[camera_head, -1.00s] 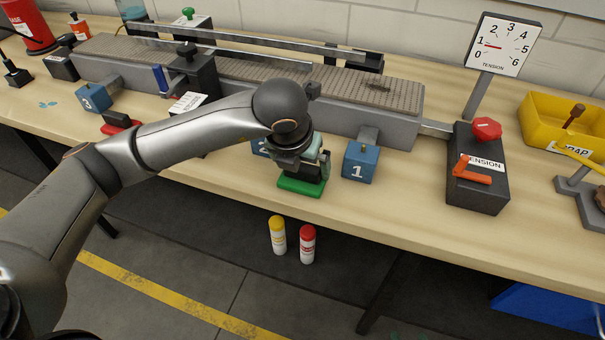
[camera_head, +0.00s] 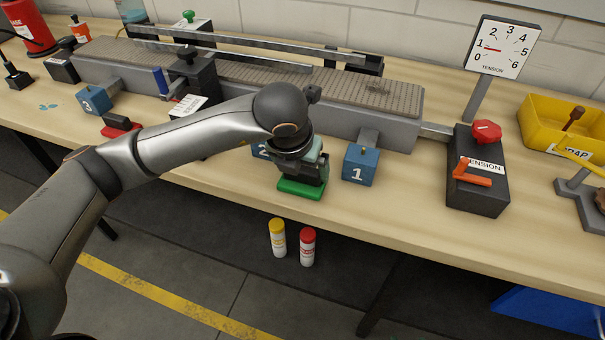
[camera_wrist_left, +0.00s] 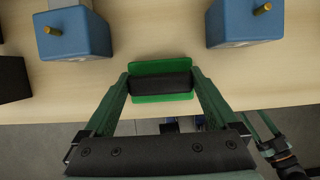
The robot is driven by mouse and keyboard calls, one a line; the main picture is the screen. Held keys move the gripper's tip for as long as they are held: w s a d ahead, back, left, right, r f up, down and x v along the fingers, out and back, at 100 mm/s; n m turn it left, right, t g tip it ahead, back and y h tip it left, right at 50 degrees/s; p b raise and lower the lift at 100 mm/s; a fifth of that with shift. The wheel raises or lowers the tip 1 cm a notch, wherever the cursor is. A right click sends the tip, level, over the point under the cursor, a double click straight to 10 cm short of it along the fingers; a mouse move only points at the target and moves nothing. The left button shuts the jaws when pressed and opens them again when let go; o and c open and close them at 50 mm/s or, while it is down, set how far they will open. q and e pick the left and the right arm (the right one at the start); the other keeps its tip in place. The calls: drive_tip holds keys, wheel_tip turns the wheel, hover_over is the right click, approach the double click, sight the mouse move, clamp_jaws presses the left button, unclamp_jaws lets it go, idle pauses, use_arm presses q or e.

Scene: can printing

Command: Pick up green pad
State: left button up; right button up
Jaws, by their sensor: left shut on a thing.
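The green pad (camera_head: 301,190) is a flat green rectangle with a black block handle on top, at the front edge of the wooden bench in the head view. In the left wrist view the green pad (camera_wrist_left: 161,67) shows around its black handle (camera_wrist_left: 161,83). My left gripper (camera_head: 304,178) points down over the pad. In the wrist view the left gripper's fingers (camera_wrist_left: 160,85) stand at both ends of the black handle, shut on it. Whether the pad touches the bench is hard to tell.
Blue blocks numbered 1 (camera_head: 359,167) and 2 (camera_head: 259,150) flank the gripper. The conveyor (camera_head: 390,120) runs behind. The tension box (camera_head: 478,185) stands to the right. Yellow (camera_head: 278,238) and red (camera_head: 307,247) cylinders are below the bench edge.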

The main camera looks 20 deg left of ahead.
use_arm(q)
drive_tip(key=shift+r, duration=0.1)
drive_tip(key=shift+r, duration=0.55)
drive_tip(key=s+d+r, duration=0.9)
drive_tip(key=s+r, duration=0.1)
drive_tip(key=r, duration=0.1)
drive_tip(key=shift+d+r, duration=0.35)
drive_tip(key=shift+d, duration=0.05)
